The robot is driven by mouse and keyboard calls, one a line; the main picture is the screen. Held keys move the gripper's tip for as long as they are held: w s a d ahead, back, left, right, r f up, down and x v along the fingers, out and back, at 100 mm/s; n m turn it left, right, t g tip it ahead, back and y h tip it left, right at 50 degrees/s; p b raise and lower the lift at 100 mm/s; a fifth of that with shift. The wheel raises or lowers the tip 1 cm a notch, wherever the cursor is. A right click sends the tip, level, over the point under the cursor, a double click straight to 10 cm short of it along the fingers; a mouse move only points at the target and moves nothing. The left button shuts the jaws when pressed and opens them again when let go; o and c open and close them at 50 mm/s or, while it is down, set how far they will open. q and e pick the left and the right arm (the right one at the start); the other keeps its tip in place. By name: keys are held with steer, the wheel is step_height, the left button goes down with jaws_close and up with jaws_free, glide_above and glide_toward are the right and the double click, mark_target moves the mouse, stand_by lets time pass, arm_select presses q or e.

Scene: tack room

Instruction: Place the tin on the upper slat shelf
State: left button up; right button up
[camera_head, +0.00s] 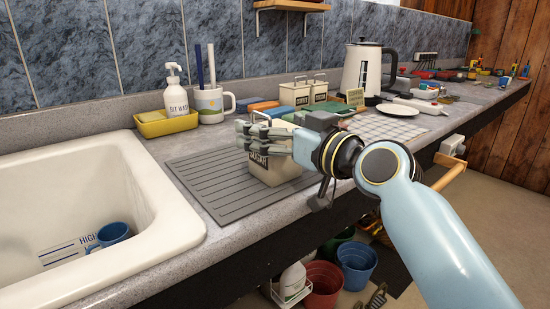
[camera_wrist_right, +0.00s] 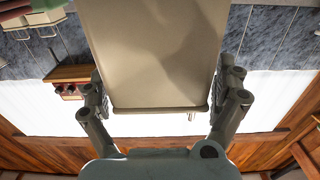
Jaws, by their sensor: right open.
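The tin (camera_head: 281,171) is a cream box with a dark-lettered label, standing on the grey ribbed mat beside the sink. My right gripper (camera_head: 268,139) is at its upper part, with fingers spread along its sides and hiding much of its top. In the right wrist view the tin (camera_wrist_right: 155,55) fills the space between the open fingers of the gripper (camera_wrist_right: 160,90); firm contact cannot be told. A wooden slat shelf (camera_head: 292,5) hangs on the tiled wall at the top, cut off by the frame. My left gripper is out of view.
The sink (camera_head: 130,190) lies at left. A mug (camera_head: 209,104) with brushes and a soap bottle (camera_head: 175,95) stand behind the mat (camera_head: 215,183). Two cream canisters (camera_head: 295,94), a kettle (camera_head: 364,70) and a white plate (camera_head: 398,108) stand farther along the counter.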

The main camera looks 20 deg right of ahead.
steer(key=c, duration=1.7)
steer(key=shift+o, duration=0.2)
steer(key=shift+r, duration=0.1)
